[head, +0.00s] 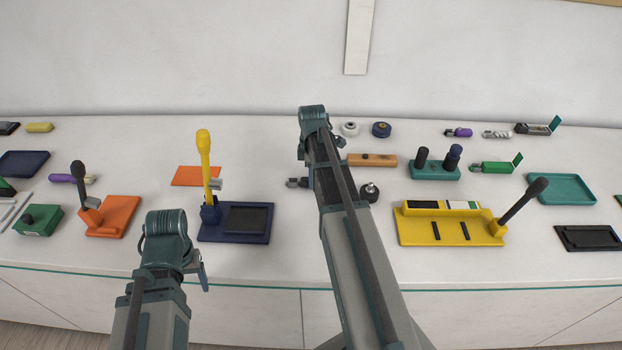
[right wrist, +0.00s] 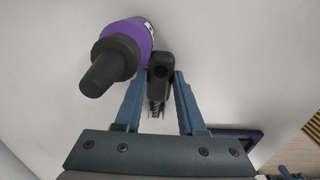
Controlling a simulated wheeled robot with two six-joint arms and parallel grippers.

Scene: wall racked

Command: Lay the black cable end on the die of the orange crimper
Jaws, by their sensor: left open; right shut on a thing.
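The orange crimper (head: 118,217) stands at the left of the counter, with a dark raised handle and a small grey part at the handle's foot. Its die is too small to make out. My right gripper (right wrist: 161,80) is shut on the black cable end (right wrist: 160,70), whose metal tip points down in the right wrist view. In the head view, the black cable end (head: 302,182) shows just left of my right forearm, which hides the gripper. My left gripper (head: 201,270) is open and empty by the counter's front edge, right of the orange crimper.
A navy crimper (head: 255,237) with a yellow handle stands between the orange crimper and my right arm. An orange mat (head: 195,176) lies behind it. A green box (head: 38,220) is left of the orange crimper. A purple, dark-capped object (right wrist: 125,48) is beside the right gripper.

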